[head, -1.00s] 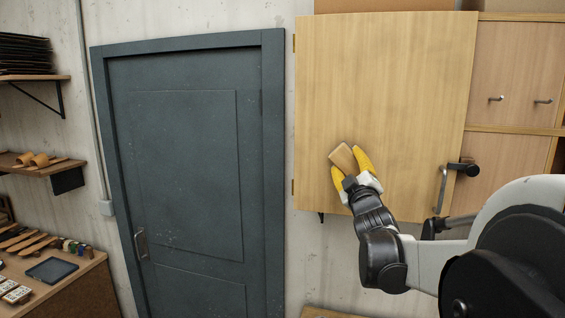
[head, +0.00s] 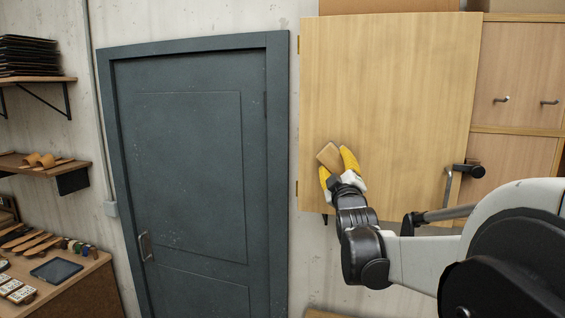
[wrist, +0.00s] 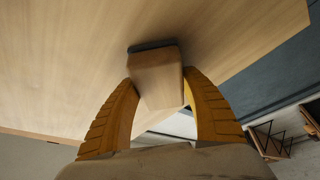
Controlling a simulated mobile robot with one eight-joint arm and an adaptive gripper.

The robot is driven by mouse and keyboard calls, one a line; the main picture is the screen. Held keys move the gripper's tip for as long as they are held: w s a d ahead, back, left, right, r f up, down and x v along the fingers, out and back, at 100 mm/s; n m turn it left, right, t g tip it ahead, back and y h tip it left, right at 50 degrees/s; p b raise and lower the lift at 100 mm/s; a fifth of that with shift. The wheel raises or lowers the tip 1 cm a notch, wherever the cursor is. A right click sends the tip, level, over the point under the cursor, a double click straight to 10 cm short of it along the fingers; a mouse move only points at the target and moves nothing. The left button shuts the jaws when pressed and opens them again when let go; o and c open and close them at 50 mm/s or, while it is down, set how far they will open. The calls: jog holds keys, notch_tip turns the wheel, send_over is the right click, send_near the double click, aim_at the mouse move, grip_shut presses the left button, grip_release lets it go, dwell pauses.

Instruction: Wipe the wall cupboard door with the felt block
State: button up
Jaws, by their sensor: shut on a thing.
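My gripper (head: 338,162) has yellow fingers and is at the lower left of the door. It is shut on the felt block (head: 328,156), a tan wooden block. In the wrist view the felt block (wrist: 157,80) sits between both fingers (wrist: 160,105), with its dark felt face against or very close to the door (wrist: 70,60). Whether it touches cannot be told for sure.
Cupboard drawers (head: 512,65) are at the right. Shelves with leather goods (head: 40,165) and a bench with a dark tray (head: 56,270) are at the far left.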

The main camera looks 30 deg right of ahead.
jog(key=shift+a, duration=0.1)
jog(key=shift+s+a+p, duration=0.6)
jog(key=shift+s+a, duration=1.3)
jog(key=shift+a, duration=0.25)
jog(key=shift+s+a+p, duration=0.4)
jog(key=shift+s+a, duration=0.5)
jog(key=shift+a, duration=0.2)
